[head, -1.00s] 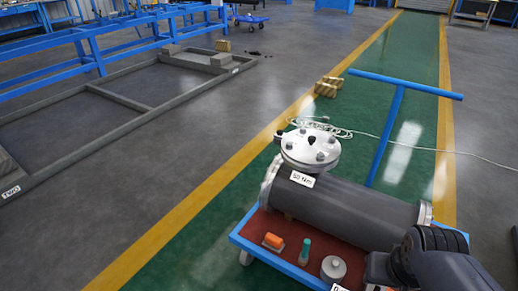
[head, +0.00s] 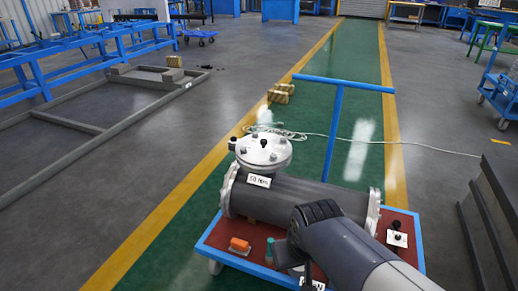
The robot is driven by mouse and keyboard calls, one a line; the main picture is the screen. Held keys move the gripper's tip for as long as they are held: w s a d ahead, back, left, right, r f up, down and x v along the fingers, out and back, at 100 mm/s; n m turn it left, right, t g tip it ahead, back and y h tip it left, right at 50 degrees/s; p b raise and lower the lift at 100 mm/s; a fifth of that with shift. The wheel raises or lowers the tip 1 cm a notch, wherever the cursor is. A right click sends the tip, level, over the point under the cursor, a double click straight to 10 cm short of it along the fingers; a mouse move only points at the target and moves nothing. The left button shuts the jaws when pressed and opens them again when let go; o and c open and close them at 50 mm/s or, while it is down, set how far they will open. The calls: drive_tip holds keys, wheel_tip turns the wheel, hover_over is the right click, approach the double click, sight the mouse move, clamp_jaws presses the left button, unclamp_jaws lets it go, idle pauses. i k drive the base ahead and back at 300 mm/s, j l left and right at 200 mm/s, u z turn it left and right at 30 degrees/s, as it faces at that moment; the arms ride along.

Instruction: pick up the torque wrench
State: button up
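I cannot make out a torque wrench in the head view. A dark grey flanged shell (head: 320,192) lies on a blue-framed cart (head: 207,244) with a red top. The shell carries a round bolted metal cover (head: 264,150) and a white label (head: 259,181) that seems to read 50 Nm. My arm crosses in front of the cart from the lower right and hides part of its top. My gripper cannot be seen, so its opening is unknown.
An orange block (head: 239,245) and a teal item (head: 270,250) stand at the cart's front left. A small black-and-white item (head: 397,237) sits at its right. A dark stepped block (head: 490,225) stands right of the cart. Open floor lies left.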

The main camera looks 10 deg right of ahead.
sight(394, 228)
drive_tip(key=z, duration=1.5)
drive_tip(key=i+j+z, duration=0.25)
drive_tip(key=i+j, duration=0.15)
